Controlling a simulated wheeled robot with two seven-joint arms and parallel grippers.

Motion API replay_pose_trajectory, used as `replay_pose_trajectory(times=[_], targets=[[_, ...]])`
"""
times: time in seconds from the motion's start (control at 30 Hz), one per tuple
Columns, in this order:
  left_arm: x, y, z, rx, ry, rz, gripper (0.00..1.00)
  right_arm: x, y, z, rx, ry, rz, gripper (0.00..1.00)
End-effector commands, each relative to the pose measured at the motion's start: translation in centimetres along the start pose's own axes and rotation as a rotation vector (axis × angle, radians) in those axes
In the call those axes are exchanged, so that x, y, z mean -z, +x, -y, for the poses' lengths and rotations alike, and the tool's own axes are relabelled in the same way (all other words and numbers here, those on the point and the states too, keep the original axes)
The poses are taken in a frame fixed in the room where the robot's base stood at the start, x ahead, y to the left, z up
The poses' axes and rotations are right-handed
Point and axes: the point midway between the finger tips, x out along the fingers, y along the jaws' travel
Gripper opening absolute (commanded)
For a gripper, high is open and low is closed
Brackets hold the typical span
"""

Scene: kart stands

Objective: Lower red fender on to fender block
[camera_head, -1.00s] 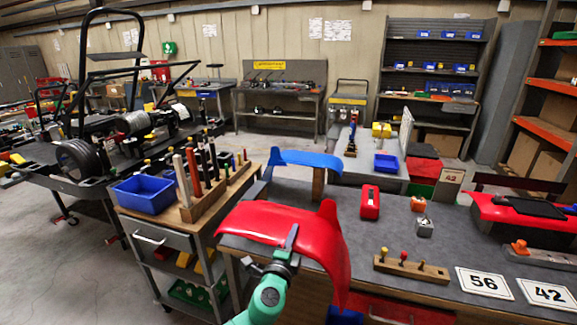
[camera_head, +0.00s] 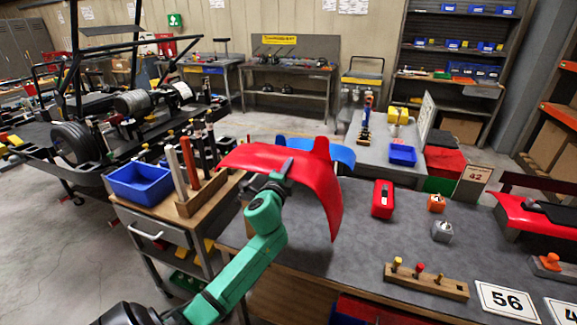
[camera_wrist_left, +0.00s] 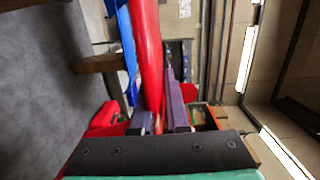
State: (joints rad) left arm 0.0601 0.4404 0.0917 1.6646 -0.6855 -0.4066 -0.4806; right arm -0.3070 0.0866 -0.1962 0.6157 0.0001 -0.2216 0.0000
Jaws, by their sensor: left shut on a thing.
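My left gripper (camera_head: 279,170) is shut on the edge of the curved red fender (camera_head: 322,180) and holds it above the near left part of the grey bench (camera_head: 370,240). In the left wrist view, the red fender (camera_wrist_left: 148,50) runs up from between the gripper's fingers (camera_wrist_left: 158,118). A blue fender (camera_head: 340,152) is behind the red one, partly hidden by it. A wooden block (camera_wrist_left: 97,64) shows beside the blue fender (camera_wrist_left: 124,45) in the left wrist view. In the head view, the red fender hides most of that area. My right gripper is out of view.
A trolley with a blue bin (camera_head: 143,184) and upright tools stands at left. On the bench are a red box (camera_head: 382,199), a wooden rack with knobs (camera_head: 426,284) and a number 56 card (camera_head: 507,302). The bench's middle is clear.

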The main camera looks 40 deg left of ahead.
Motion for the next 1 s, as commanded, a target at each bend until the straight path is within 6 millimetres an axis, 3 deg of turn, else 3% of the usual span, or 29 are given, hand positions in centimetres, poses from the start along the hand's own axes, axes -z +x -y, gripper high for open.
replay_pose_trajectory(times=[0.2,1.0], targets=[[0.0,0.0,-2.1,0.003,-0.001,-0.001,0.00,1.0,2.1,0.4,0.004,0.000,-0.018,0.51],[0.0,0.0,-8.8,0.003,0.000,0.000,0.00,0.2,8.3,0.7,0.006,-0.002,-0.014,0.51]])
